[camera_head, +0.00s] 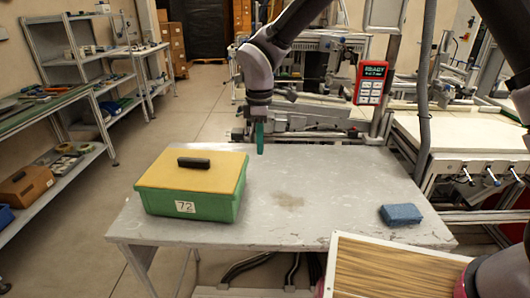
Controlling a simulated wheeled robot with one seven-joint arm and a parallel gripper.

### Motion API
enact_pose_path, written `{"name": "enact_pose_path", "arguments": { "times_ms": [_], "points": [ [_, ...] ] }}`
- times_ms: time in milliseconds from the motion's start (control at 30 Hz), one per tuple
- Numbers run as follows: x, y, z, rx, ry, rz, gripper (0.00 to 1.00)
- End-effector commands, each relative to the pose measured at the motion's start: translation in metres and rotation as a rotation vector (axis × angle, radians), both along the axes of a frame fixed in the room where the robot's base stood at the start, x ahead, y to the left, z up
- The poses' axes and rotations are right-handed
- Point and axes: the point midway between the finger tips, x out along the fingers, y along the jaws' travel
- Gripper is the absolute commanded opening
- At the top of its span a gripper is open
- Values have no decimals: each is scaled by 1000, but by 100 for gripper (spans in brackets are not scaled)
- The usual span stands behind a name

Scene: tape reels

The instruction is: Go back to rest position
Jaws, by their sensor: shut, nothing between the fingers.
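My gripper (259,138) hangs from my arm, pointing down above the far edge of the grey table (325,185). Its green fingers look closed together, with nothing held. It is apart from the box and the tabletop objects. A green box (190,205) with a yellow lid (215,170) and a black handle (194,162) sits on the left of the table, closed, with a label reading 72. A blue block (401,215) lies on the right of the table.
A wood-topped panel (390,270) with a white rim is at the front right. Shelves with tools (70,155) stand at the left. A red device (371,83) and machinery are behind. The table's middle is clear.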

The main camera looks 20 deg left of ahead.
Motion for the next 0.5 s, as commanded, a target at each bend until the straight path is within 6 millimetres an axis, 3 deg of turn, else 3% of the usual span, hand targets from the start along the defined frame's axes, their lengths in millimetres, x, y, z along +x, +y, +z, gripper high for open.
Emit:
{"name": "enact_pose_path", "arguments": {
  "times_ms": [167, 267, 367, 500],
  "points": [
    [3, -4, 8, 2, -4, -16, 0],
    [17, -21, 28, 14, -22, -87, 0],
    [39, -56, 64, 39, -52, -230, 0],
    [65, -126, 123, 91, -99, -501, 0]
  ]
}}
